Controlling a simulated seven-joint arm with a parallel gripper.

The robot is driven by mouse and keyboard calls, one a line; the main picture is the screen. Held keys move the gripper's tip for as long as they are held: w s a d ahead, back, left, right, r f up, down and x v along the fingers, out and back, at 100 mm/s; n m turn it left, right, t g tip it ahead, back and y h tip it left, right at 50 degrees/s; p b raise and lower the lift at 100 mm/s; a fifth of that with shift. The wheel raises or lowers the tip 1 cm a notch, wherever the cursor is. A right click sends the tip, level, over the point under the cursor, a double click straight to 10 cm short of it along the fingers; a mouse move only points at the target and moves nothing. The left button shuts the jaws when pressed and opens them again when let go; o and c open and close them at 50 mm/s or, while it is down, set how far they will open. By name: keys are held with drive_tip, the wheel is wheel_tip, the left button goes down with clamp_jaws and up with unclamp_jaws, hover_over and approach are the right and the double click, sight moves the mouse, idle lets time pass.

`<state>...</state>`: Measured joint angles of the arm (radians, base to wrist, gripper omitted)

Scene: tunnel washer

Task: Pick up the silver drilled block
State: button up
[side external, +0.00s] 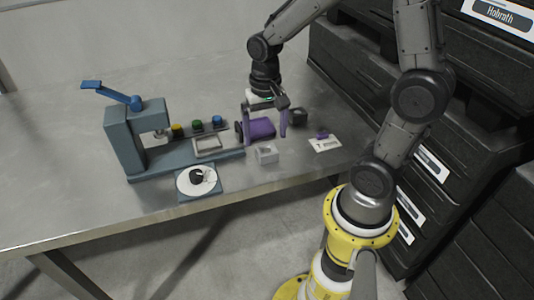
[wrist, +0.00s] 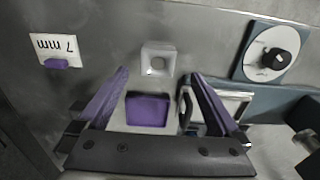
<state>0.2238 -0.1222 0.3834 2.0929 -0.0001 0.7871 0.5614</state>
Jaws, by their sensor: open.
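The silver drilled block (side external: 267,153) is a small light-grey cube on the metal table, near the front edge. In the wrist view the silver drilled block (wrist: 158,50) shows a round hole in its face and lies just beyond the fingertips, roughly centred between them. My gripper (side external: 265,137) has purple fingers spread apart, above and slightly behind the block in the side view. In the wrist view my gripper (wrist: 160,73) is open, with nothing held. A purple piece (side external: 262,128) shows between the fingers; its exact height relative to them is unclear.
A blue-grey lever machine (side external: 122,140) with coloured buttons stands left. Its base carries a silver-rimmed tray (side external: 207,150). A dial plate (side external: 190,190) is at the front. A darker block (side external: 298,116) stands behind right.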

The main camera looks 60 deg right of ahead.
sight(267, 151)
drive_tip(key=shift+s+d+f, duration=0.1)
drive_tip(key=shift+s+f, duration=0.05)
drive_tip(key=shift+f, duration=2.2)
clamp_jaws()
